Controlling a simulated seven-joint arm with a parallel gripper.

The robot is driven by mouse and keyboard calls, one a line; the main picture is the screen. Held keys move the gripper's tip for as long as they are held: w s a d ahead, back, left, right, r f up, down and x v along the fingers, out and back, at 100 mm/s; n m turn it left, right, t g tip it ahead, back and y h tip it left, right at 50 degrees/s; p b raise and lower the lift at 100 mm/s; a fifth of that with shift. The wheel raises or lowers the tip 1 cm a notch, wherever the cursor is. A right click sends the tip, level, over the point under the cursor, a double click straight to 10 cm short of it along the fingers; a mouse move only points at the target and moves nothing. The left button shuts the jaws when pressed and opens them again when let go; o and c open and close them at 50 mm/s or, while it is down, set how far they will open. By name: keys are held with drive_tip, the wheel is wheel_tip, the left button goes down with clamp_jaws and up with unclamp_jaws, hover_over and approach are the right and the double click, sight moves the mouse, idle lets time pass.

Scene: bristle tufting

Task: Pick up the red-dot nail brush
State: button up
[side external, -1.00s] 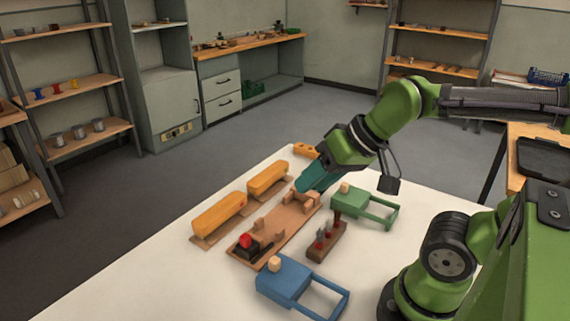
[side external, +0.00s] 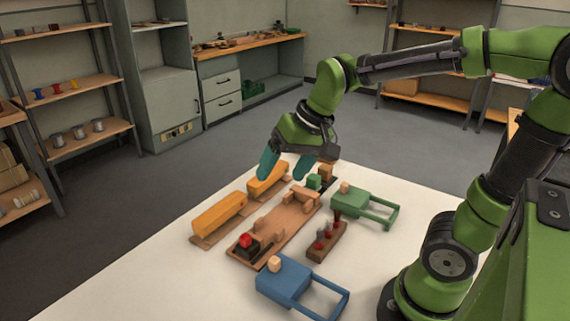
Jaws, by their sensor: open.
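My gripper (side external: 283,176) is open, with its two teal fingers pointing down over the far end of the white table, above the far orange block. Nothing shows between the fingers. A long wooden board (side external: 285,238) lies in the middle of the table. It carries small wooden pieces (side external: 300,196) at its far part and a black block with a red knob (side external: 246,243) at its near end. I cannot make out which piece is the red-dot nail brush; any dot is too small to see.
Left of the board lie a near orange block (side external: 218,215) and a far orange block (side external: 266,180). Right are a green frame (side external: 352,203), a blue frame (side external: 287,280) and a wooden rack with red-and-grey pieces (side external: 326,242). A small green block (side external: 314,182) stands beyond the board.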

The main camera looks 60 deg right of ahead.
drive_tip(key=w+d+f+m+g, duration=0.2)
drive_tip(key=w+m, duration=0.1)
drive_tip(key=w, duration=0.7)
drive_tip(key=m+g, duration=0.3)
drive_tip(key=m, duration=0.7)
hover_over(220, 207)
drive_tip(key=d, duration=0.2)
wheel_tip(220, 207, down, 2)
drive_tip(key=shift+h, duration=0.3)
drive_tip(key=f, duration=0.5)
drive_tip(key=a+f, duration=0.1)
drive_tip(key=f, duration=0.5)
drive_tip(key=a+f, duration=0.1)
drive_tip(key=f, duration=0.4)
drive_tip(key=shift+s+f, duration=0.1)
drive_tip(key=shift+f, duration=0.2)
drive_tip(key=c, duration=1.1)
drive_tip(key=shift+r, duration=0.1)
drive_tip(key=shift+c, duration=0.4)
